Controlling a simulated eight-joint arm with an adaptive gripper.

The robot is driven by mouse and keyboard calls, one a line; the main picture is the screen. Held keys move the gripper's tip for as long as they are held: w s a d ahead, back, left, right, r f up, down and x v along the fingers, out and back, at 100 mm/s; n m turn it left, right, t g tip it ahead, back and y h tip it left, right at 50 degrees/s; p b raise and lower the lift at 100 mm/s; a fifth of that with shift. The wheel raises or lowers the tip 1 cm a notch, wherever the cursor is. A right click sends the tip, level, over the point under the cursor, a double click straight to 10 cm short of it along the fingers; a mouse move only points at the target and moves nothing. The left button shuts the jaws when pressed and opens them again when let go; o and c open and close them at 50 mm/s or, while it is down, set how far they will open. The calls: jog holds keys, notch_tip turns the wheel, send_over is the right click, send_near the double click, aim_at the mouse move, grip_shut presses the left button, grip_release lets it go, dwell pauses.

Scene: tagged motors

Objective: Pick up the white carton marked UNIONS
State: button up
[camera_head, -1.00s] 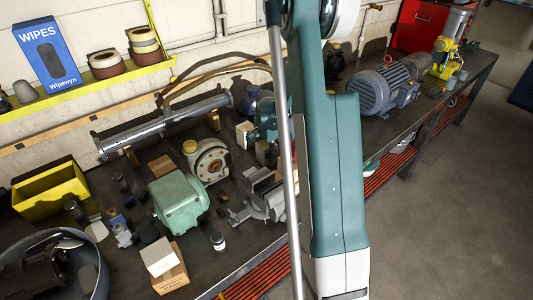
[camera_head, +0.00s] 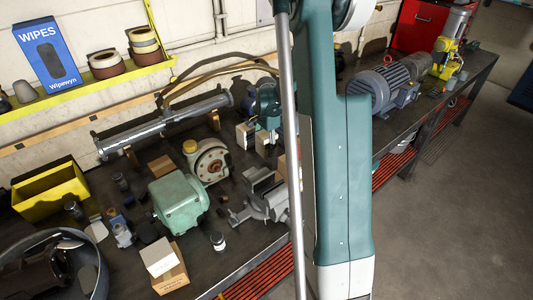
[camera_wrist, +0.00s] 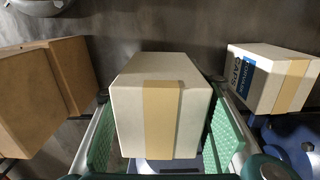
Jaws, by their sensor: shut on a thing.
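My gripper (camera_wrist: 158,140) is shut on a white carton (camera_wrist: 135,103) with a tan tape strip down it. The green ribbed pads stand on its left and right sides in the wrist view. No printed marking shows on the carton faces in sight, so I cannot read its name.
Another white carton (camera_wrist: 270,80) with a blue label, seemingly reading CAPS, sits close on the right. A brown box (camera_wrist: 42,90) is close on the left. In the head view, a green housing (camera_head: 180,202) and a grey vise (camera_head: 265,198) crowd the bench.

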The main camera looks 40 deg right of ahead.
aim_at(267, 139)
jog(key=shift+r, duration=2.15)
